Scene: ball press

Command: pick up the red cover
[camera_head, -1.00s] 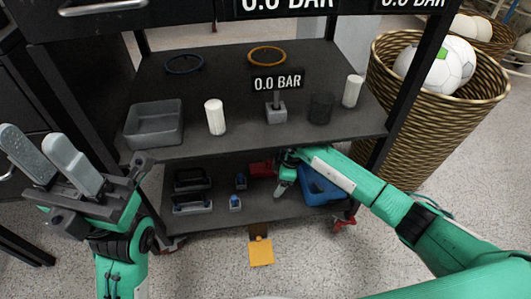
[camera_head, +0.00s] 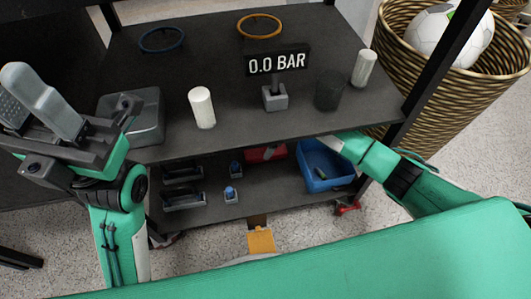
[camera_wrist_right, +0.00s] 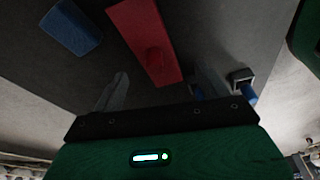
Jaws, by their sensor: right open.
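The red cover (camera_head: 265,154) lies on the lower shelf, and the upper shelf's edge hides part of it in the head view. In the right wrist view the red cover (camera_wrist_right: 145,42) is a long flat plate with a round knob, ahead of the fingers. My right gripper (camera_wrist_right: 164,72) is open and empty, with the cover showing beyond the gap between its fingers. In the head view my right arm reaches under the upper shelf, which hides that gripper.
A blue bin (camera_head: 313,182) stands right of the cover. Small blue-topped parts (camera_head: 231,194) and dark trays (camera_head: 184,199) sit to its left. The upper shelf (camera_head: 230,75) overhangs them. A wicker basket (camera_head: 440,100) stands at the right.

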